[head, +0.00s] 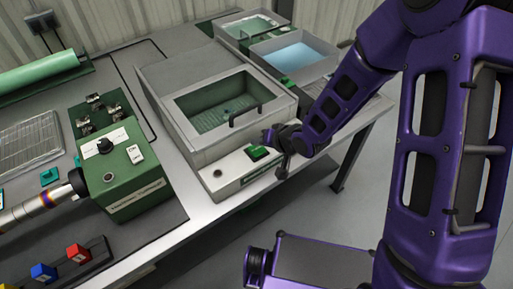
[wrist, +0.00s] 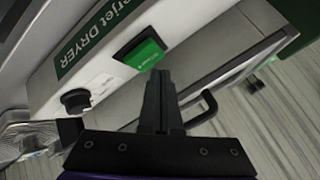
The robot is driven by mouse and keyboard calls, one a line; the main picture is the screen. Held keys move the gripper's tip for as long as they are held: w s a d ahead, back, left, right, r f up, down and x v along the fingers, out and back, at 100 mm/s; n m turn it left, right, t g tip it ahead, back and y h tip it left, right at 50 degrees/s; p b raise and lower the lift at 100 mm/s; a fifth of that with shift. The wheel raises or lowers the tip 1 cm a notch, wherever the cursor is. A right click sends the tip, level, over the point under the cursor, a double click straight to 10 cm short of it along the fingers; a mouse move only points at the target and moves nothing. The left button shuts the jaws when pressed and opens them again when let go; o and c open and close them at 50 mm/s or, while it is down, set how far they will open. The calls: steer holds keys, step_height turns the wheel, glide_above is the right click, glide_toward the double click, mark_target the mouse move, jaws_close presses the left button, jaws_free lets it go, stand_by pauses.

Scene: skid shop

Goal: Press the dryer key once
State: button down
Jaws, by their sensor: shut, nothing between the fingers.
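The dryer (head: 178,108) is a grey box with a windowed lid and a dark handle, standing on the bench. Its green dryer key (head: 257,153) is on the pale front panel, right of a small dark knob. In the wrist view the green key (wrist: 145,54) sits beside a green label reading "DRYER". My gripper (head: 283,172) is shut and empty, just right of the key in the head view. In the wrist view the fingertips (wrist: 160,75) are close by the key's edge. I cannot tell whether they touch it.
A green control box (head: 122,170) with a dark knob stands left of the dryer. Two trays, one with blue liquid (head: 297,57), are behind it. Red (head: 77,253), blue (head: 44,273) and yellow blocks lie at the front left.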

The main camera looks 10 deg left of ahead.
mark_target(258, 151)
steer(key=shift+f, duration=0.2)
stand_by(0.4)
steer(key=shift+f+b, duration=0.25)
steer(key=shift+b, duration=0.05)
steer(key=shift+f+b, duration=0.4)
steer(key=shift+f, duration=0.1)
stand_by(0.6)
steer(key=shift+r, duration=0.15)
steer(key=shift+r+p, duration=0.8)
steer(key=shift+p, duration=0.05)
step_height(258, 151, up, 5)
steer(key=p, duration=0.4)
stand_by(0.8)
